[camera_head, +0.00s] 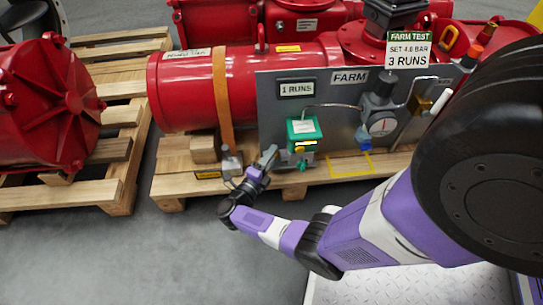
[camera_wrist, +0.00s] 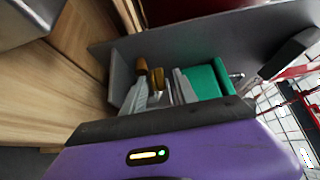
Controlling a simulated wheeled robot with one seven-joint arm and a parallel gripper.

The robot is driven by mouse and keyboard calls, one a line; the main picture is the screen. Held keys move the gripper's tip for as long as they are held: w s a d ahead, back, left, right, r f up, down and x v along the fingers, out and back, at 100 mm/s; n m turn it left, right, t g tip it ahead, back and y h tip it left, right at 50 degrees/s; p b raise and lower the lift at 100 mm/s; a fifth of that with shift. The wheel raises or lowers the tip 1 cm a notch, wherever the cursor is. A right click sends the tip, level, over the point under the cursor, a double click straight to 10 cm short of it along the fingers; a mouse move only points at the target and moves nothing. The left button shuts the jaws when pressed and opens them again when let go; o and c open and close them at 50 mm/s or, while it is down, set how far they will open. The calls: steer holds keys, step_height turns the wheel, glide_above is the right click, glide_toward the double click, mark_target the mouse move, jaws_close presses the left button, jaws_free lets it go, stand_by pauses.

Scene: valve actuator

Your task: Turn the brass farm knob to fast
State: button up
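The grey FARM panel (camera_head: 270,90) stands in front of a red actuator. A green box (camera_head: 303,132) is mounted low on its left part; a green block also shows in the wrist view (camera_wrist: 203,82). My gripper (camera_head: 267,158) is at the panel's lower left, left of the green box. In the wrist view my gripper (camera_wrist: 160,92) has its two fingers spread apart. A brass knob (camera_wrist: 158,79) shows between them, and a second brass piece (camera_wrist: 142,67) is just left of it. I cannot tell whether a finger touches the knob. Its setting marks are not readable.
An orange strap (camera_head: 222,100) rings the red cylinder. Wooden pallets (camera_head: 345,182) lie below. Grey floor (camera_head: 110,255) is free at the front left.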

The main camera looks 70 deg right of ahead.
jaws_close()
steer(key=shift+s+r+n+t+p, duration=0.15)
steer(key=shift+r+n+t+p, duration=0.05)
steer(key=shift+n+t+p, duration=0.15)
